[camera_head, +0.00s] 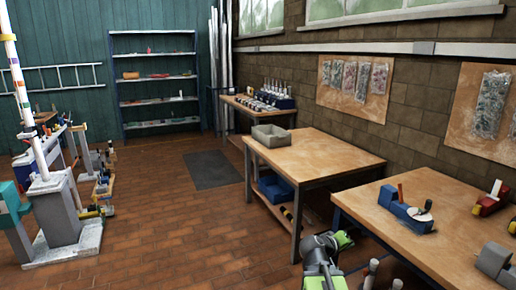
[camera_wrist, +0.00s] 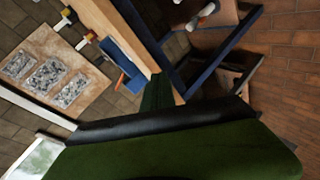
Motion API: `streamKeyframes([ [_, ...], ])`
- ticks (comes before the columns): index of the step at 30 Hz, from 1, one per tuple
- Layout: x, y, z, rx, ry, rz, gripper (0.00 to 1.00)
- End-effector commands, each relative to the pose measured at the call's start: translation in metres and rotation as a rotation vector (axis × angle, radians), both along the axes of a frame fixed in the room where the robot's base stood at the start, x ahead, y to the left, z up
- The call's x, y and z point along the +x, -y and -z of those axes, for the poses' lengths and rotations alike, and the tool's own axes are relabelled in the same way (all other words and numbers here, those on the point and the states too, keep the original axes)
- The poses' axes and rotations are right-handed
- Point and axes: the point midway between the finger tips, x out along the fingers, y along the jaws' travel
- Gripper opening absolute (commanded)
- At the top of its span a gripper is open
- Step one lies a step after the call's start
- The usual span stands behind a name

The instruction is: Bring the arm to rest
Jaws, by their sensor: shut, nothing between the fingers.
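My arm (camera_head: 325,258), green, grey and black, rises from the bottom edge of the head view, in front of the workbenches. It is bent low beside the nearer bench, and its lower part is cut off by the frame. In the wrist view, my gripper (camera_wrist: 157,92) shows dark green, with a large green and black body filling the lower part. It is shut and I see nothing held. The wrist view is strongly tilted, with the wall at the left and the brick floor at the right.
The near workbench (camera_head: 440,204) carries a blue vise (camera_head: 405,208) and tools, close to my arm. A second workbench (camera_head: 313,157) holds a grey bin (camera_head: 270,136). A white mast (camera_head: 18,95) stands on a grey pedestal at the left. The brick floor (camera_head: 180,225) between is clear.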

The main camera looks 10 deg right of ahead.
Motion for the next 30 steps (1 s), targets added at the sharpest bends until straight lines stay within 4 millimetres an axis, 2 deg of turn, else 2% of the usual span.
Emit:
streamKeyframes([
  [1, 0.007, -0.04, 0.018, 0.091, -0.014, -0.02, 0.0],
  [3, 0.008, -0.092, 0.044, 0.229, -0.052, -0.032, 0.0],
  [6, -0.001, -0.155, 0.076, 0.41, -0.12, -0.039, 0.0],
  [9, -0.016, -0.207, 0.099, 0.571, -0.202, -0.038, 0.0],
  [12, -0.039, -0.249, 0.117, 0.74, -0.295, -0.02, 0.0],
  [17, -0.085, -0.309, 0.128, 0.992, -0.492, 0.003, 0.0],
  [18, -0.086, -0.307, 0.105, 0.981, -0.501, 0.001, 0.0],
  [19, -0.086, -0.306, 0.094, 0.979, -0.498, 0.002, 0.0],
  [27, -0.085, -0.305, 0.016, 0.975, -0.493, 0.002, 0.0],
  [30, -0.084, -0.305, -0.006, 0.976, -0.493, 0.002, 0.0],
])
